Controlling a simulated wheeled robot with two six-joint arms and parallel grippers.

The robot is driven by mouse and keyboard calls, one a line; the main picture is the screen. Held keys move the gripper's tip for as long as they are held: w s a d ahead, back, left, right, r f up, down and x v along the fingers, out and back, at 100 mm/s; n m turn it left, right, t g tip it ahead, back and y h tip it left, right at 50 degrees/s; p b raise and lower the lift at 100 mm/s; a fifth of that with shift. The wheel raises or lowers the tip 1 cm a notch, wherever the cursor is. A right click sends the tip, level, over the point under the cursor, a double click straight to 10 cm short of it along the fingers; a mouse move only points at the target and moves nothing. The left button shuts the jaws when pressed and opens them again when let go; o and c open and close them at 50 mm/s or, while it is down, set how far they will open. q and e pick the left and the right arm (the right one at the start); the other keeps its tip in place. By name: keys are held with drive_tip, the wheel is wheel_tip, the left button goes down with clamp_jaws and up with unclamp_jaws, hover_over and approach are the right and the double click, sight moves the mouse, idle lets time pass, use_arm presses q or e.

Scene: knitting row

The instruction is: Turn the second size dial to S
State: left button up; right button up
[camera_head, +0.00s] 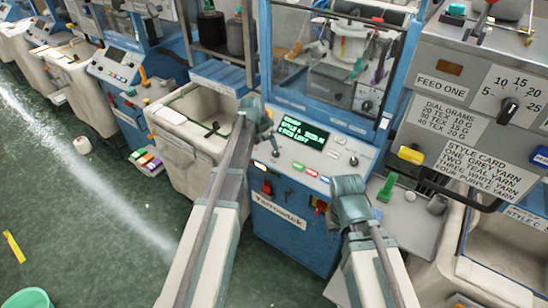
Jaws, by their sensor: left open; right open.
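No dial with a readable S mark shows, so I cannot tell which knob is the second size dial. A small dark knob (353,160) sits at the right end of the sloped control panel (335,172) of the blue machine labelled Yarrowick. Another dark dial (367,105) with a white plate is behind the machine's window. My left gripper (258,115) is over the left end of the control panel, and my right gripper (348,187) is at the panel's lower right. Both are open, with no object seen in them; their fingers are small and partly hidden.
A screen (305,132) with green text is between the grippers. A grey cabinet at right carries a feed dial (508,110) and a style card (470,160). White bins (205,125) stand left. A green floor (100,215) is mostly open, with a teal bucket (28,298).

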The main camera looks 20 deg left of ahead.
sight(274, 153)
use_arm(q)
drive_tip(key=b+x, duration=0.7)
drive_tip(key=x, duration=0.2)
drive_tip(key=shift+f, duration=0.1)
clamp_jaws()
